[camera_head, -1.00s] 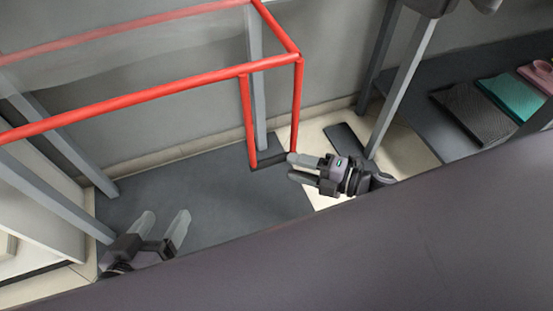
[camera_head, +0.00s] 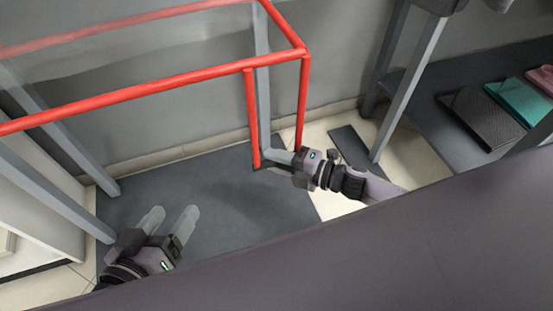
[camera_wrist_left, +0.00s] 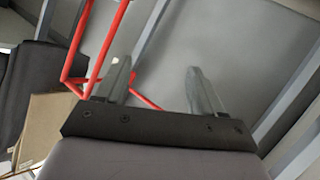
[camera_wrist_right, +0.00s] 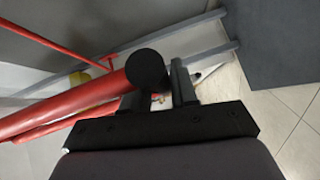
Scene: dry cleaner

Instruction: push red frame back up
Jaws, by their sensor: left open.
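The red tubular frame (camera_head: 150,88) spans the upper left of the head view. Two red legs drop from its right corner to a dark bar (camera_head: 268,163) low down. My right gripper (camera_head: 282,160) is at that bar, its fingers beside it. In the right wrist view, red tubes (camera_wrist_right: 70,105) run in from the left to a black round end (camera_wrist_right: 146,66), which covers one finger; whether the fingers grip it is unclear. My left gripper (camera_head: 170,222) is open and empty below the frame, its fingers apart; the frame also shows behind them in the left wrist view (camera_wrist_left: 107,40).
Grey posts (camera_head: 408,88) stand to the right of the frame and at the left. A dark shelf (camera_head: 430,105) at the right holds folded cloths, one teal (camera_head: 519,97). A dark floor mat (camera_head: 220,205) lies below the frame. A large dark surface fills the bottom right.

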